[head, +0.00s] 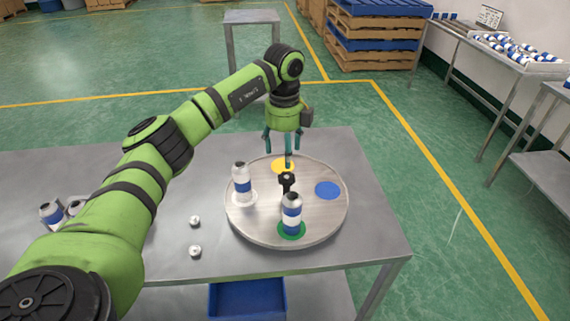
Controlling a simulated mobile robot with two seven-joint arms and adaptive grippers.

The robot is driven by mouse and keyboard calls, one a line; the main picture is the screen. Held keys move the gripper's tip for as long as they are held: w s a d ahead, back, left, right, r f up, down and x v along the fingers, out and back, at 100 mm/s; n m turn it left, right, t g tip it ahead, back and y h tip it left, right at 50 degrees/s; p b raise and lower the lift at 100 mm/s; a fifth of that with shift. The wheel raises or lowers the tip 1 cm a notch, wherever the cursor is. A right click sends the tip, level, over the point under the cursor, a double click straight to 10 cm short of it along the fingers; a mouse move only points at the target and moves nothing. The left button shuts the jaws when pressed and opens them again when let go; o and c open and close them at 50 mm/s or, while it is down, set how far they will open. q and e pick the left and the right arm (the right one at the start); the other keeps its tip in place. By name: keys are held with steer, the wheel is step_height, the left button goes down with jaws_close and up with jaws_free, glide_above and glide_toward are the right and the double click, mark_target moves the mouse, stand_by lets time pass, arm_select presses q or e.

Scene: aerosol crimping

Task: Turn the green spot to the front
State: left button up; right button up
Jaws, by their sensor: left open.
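A round turntable (262,223) lies on the metal table. Its green spot (283,236) is at the front, under a blue-and-white can (291,213) standing upright. The yellow spot (277,166) is at the back and the blue spot (327,190) at the right, both bare. A second can (241,184) stands upright on a white spot (236,201) at the left. A black knob (287,181) rises from the middle. My left gripper (278,150) points down over the back of the turntable, open and empty, behind the knob. My right gripper is out of view.
Two small silver caps (195,221) lie on the table left of the turntable. More cans (52,215) lie at the far left, partly behind my arm. A blue bin (248,300) is below the table's front edge. The table's right end is clear.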

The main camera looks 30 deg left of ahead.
arm_select(q)
step_height(320, 180, up, 5)
steer(key=shift+f, duration=0.1)
stand_by(0.6)
